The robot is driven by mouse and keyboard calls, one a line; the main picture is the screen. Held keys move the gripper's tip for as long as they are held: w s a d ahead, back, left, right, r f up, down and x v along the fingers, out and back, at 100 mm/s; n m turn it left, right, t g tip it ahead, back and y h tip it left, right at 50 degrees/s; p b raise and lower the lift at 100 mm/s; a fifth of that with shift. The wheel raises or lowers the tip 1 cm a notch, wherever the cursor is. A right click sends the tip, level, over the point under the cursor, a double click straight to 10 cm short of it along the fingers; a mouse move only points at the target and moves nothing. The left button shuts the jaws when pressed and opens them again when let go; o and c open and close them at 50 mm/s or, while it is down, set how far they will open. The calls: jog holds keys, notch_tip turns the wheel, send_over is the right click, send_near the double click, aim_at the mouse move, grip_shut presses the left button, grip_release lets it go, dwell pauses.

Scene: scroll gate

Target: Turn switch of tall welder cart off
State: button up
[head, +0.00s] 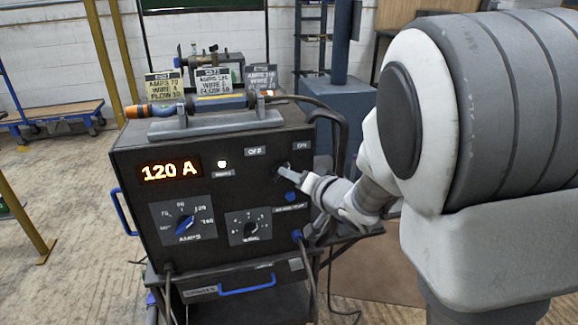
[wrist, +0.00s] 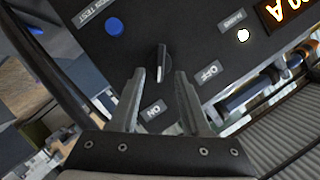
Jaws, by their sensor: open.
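The welder cart (head: 135,220) has a dark front panel with a lit orange display reading 120 A. Its switch (wrist: 161,62), a small black knob, sits by the OFF label (wrist: 210,72) and the ON label (wrist: 153,112). In the wrist view the knob's long side lies roughly in line with the ON label. My gripper (wrist: 161,74) is open, with one fingertip on each side of the knob's near end; contact cannot be told. In the head view my gripper (head: 297,180) is at the panel's upper right and largely covers the switch.
A lit lamp (head: 222,164) is left of the switch. A blue button (wrist: 114,27) is close by. The AMPS dial (head: 184,224) and a second dial (head: 249,228) are lower. A torch (head: 205,103) and placards (head: 213,82) are on top; cables hang at right.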

jog(key=x, duration=0.3)
jog(key=shift+w+a+f+b, duration=0.1)
jog(key=shift+w+a+b, duration=0.05)
jog(key=shift+w+b, duration=0.15)
jog(key=shift+s, duration=0.1)
grip_shut()
